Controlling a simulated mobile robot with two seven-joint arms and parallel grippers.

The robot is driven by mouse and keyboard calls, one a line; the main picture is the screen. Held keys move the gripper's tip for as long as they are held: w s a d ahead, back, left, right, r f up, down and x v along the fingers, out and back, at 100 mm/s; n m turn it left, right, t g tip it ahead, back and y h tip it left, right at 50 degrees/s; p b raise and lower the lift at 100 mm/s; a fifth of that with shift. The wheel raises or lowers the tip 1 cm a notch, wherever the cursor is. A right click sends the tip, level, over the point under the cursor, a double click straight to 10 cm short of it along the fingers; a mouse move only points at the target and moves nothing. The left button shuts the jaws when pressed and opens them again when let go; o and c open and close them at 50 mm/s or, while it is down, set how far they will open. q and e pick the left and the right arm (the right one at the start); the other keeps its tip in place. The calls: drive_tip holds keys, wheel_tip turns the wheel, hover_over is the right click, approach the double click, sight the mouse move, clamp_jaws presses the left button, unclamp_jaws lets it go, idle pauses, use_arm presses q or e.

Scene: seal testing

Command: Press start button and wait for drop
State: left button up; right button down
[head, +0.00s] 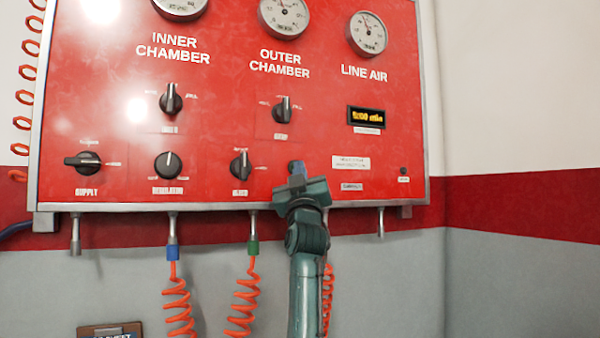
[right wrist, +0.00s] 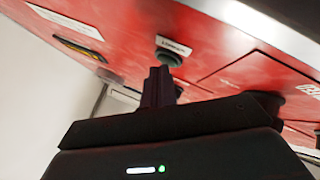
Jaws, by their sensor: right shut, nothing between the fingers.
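The red control panel (head: 215,120) fills most of the head view. My right gripper (head: 296,182) is at its lower middle, pointing at the panel, with its fingers closed and empty. In the right wrist view the closed fingers (right wrist: 160,84) reach up to a round dark button (right wrist: 169,57) beside a small white label (right wrist: 174,45). The fingertips look very close to the button; I cannot tell if they touch or press it. In the head view my gripper largely covers that spot. The yellow timer display (head: 367,117) is lit; its digits are blurred. My left gripper is not in view.
Black knobs (head: 240,165) sit left of my gripper, and gauges (head: 367,34) line the panel's top. Orange coiled hoses (head: 178,305) hang from fittings below the panel. A small black part (head: 403,171) is at the lower right. The grey wall to the right is clear.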

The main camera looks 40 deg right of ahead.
drive_tip(key=shift+s+f, duration=0.1)
drive_tip(key=shift+s+a, duration=0.1)
drive_tip(key=shift+s, duration=0.15)
drive_tip(key=s+a+b, duration=0.2)
drive_tip(key=s, duration=0.3)
drive_tip(key=shift+s+b, duration=0.35)
idle(0.8)
